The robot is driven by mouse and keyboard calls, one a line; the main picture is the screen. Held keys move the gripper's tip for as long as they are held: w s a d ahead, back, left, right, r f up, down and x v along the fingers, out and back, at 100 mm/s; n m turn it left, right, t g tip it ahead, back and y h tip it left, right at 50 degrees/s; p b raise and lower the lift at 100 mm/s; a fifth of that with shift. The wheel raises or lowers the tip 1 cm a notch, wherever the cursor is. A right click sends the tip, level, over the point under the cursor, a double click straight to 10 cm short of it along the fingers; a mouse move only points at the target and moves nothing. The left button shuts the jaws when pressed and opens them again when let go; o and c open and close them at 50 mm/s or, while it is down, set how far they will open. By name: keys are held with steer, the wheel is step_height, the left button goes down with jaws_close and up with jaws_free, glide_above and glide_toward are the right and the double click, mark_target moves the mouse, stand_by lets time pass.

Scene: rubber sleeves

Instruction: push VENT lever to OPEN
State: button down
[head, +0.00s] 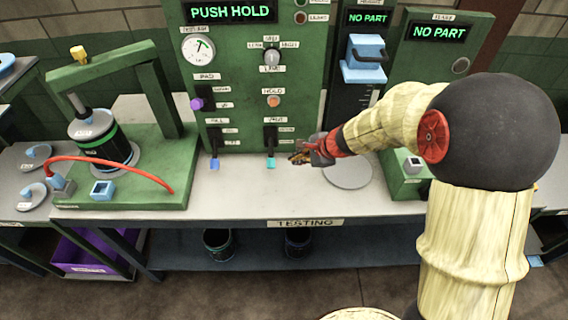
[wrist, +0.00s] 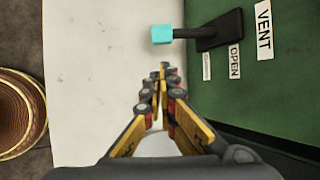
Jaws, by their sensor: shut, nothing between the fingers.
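The VENT lever has a black arm and a cyan block tip (head: 271,162), on the front of the green panel (head: 232,95). In the wrist view its cyan tip (wrist: 162,34) sticks out from a black base (wrist: 218,33), with the VENT label (wrist: 264,30) and OPEN label (wrist: 235,62) beside it. My gripper (head: 298,158) is just right of the lever in the head view, low over the bench. In the wrist view my fingertips (wrist: 162,72) are shut and empty, with a small gap to the cyan tip.
A similar lever with a blue tip (head: 214,163) is to the left. A round grey plate (head: 347,173) lies on the bench under my arm. A green press stand (head: 125,185) with a red hose fills the left. The bench front (head: 250,200) is clear.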

mark_target(271, 152)
steer(key=b+x, duration=0.3)
steer(key=x, duration=0.7)
steer(key=shift+s+r+p, duration=0.15)
steer(key=shift+r+p, duration=0.2)
steer(key=shift+p, duration=0.75)
